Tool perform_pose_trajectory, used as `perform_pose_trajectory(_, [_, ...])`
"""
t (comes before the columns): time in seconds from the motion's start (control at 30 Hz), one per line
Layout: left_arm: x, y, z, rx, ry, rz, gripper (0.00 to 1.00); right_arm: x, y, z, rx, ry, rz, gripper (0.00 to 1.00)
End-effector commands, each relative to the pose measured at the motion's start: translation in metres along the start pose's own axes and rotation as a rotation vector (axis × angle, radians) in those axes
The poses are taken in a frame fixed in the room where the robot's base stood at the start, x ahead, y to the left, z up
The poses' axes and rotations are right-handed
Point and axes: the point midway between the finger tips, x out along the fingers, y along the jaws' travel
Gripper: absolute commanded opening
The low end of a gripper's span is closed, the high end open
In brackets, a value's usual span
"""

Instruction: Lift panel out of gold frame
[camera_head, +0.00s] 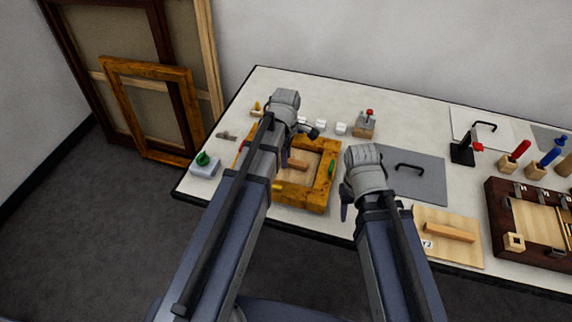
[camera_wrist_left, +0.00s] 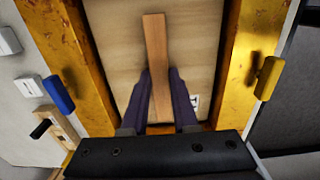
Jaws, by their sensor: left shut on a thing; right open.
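The gold frame (camera_head: 306,198) lies flat on the table, and its sides show in the left wrist view (camera_wrist_left: 245,45). Inside it is a pale wood panel (camera_wrist_left: 195,40) with a wooden bar handle (camera_wrist_left: 154,45). My left gripper (camera_wrist_left: 158,78) is shut on the handle, one dark finger on each side. The panel appears within the frame opening; I cannot tell whether it is raised. A yellow tab (camera_wrist_left: 268,78) and a blue tab (camera_wrist_left: 58,95) sit at the frame's sides. A green tab (camera_head: 331,168) shows at its right. My right gripper (camera_head: 345,205) is open and empty, right of the frame.
A grey sheet with a black handle (camera_head: 425,185) lies right of the frame. Another wood panel with a bar (camera_head: 445,250) lies at the front edge, beside a dark wooden tray (camera_head: 500,225). White blocks (camera_head: 341,128) and a red-knobbed block (camera_head: 365,128) stand behind.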

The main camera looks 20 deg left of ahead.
Motion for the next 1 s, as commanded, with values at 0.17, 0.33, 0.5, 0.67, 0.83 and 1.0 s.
perform_pose_trajectory(0.17, [0.000,0.000,0.000,0.000,0.000,0.000,0.00,0.000,0.000,0.000,0.000,0.000,0.000,0.50])
perform_pose_trajectory(0.33, [0.000,0.000,0.000,0.000,0.000,0.000,0.00,0.000,0.000,0.000,0.000,0.000,0.000,0.50])
perform_pose_trajectory(0.5, [0.000,0.000,0.000,0.000,0.000,0.000,0.00,0.000,0.000,0.000,0.000,0.000,0.000,0.50])
perform_pose_trajectory(0.67, [0.000,0.000,0.000,0.000,0.000,0.000,0.00,0.000,0.000,0.000,0.000,0.000,0.000,0.50])
perform_pose_trajectory(0.83, [-0.004,0.000,0.000,0.000,0.000,0.000,0.00,-0.004,0.000,0.000,0.000,0.000,0.000,0.50])
perform_pose_trajectory(1.0, [-0.017,0.000,0.000,0.000,0.000,0.000,0.00,-0.017,0.002,0.001,0.000,0.000,0.000,0.50])
